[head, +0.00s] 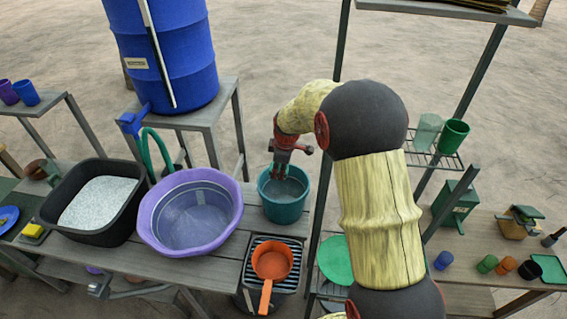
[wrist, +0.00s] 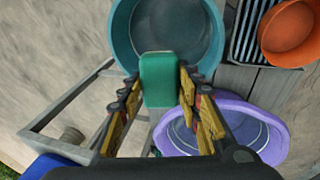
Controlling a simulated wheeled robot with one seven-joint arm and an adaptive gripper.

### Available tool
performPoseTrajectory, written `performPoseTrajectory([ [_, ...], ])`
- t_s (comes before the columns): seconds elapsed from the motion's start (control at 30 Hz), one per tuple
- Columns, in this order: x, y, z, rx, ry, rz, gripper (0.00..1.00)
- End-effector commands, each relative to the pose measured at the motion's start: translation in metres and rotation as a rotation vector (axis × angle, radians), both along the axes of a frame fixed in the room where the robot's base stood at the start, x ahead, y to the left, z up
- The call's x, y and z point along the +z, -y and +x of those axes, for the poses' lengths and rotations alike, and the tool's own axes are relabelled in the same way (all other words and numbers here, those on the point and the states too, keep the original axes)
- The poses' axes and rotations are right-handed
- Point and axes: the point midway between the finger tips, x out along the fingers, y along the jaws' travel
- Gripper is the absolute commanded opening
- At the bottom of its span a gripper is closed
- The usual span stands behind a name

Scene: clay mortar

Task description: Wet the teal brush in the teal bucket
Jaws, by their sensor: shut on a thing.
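The teal bucket (head: 284,213) stands upright on the wooden bench, with greyish water visible inside. It also shows in the wrist view (wrist: 122,38). My gripper (head: 283,172) points down over the bucket's mouth in the head view. In the wrist view my gripper (wrist: 160,84) is shut on a teal-green block, which appears to be the teal brush (wrist: 160,80). The brush overlaps the bucket's rim in that view. Its lower end is hidden, and I cannot tell whether it touches the water. The brush is not clearly visible in the head view.
A purple basin (head: 155,237) stands left of the bucket, beside a black tub (head: 122,223) of pale granules. An orange pan (head: 271,263) sits on a grill in front. A blue barrel (head: 180,70) stands behind. A shelf post (head: 325,170) rises just right of the bucket.

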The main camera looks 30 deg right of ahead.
Motion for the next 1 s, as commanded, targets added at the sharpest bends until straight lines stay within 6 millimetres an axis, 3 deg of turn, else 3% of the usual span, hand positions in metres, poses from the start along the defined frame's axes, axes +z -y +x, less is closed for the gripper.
performPoseTrajectory([
  [1.0, -0.125, 0.000, -0.001, 0.001, -0.002, 0.000, 0.14],
])
